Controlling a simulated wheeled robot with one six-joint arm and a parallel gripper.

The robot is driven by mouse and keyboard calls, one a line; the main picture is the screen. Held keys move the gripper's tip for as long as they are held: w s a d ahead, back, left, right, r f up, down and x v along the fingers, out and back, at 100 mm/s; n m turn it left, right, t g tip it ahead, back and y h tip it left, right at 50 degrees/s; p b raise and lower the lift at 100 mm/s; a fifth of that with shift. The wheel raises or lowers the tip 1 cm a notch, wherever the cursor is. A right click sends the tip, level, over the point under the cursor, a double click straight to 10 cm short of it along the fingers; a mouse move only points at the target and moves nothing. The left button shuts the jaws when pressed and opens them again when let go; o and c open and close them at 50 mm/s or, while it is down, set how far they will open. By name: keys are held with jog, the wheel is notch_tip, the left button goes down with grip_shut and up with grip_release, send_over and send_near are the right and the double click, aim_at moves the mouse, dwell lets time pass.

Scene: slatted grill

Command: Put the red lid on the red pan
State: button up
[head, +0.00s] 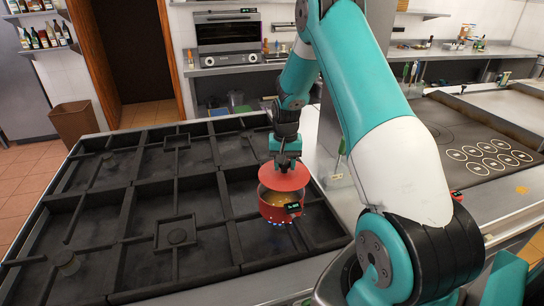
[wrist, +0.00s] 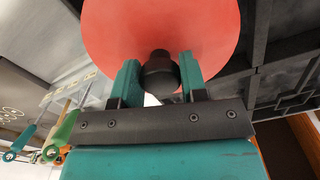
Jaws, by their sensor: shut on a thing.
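The red lid (head: 284,177) is a flat red disc held in the air just above the red pan (head: 279,206). My gripper (head: 287,160) is above the lid and shut on its dark knob. In the wrist view my gripper (wrist: 158,80) has its two teal fingers on either side of the black knob, with the red lid (wrist: 160,25) beyond it. The pan sits on the right part of the grill, over blue flames, with something yellowish inside. The lid covers part of the pan's opening in the head view, and a gap shows between them at the front.
The slatted black grill (head: 175,190) spreads to the left, mostly bare. A steel counter (head: 335,185) with hanging utensils lies to the right, before a hotplate (head: 475,150).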

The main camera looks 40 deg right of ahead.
aim_at(281, 179)
jog(key=shift+w, duration=0.45)
jog(key=shift+w+a, duration=0.1)
jog(key=shift+f, duration=0.15)
jog(key=shift+f+b, duration=2.15)
jog(key=shift+f, duration=0.6)
jog(key=shift+f+b, duration=0.45)
jog(key=o, duration=1.2)
jog(key=shift+c, duration=0.2)
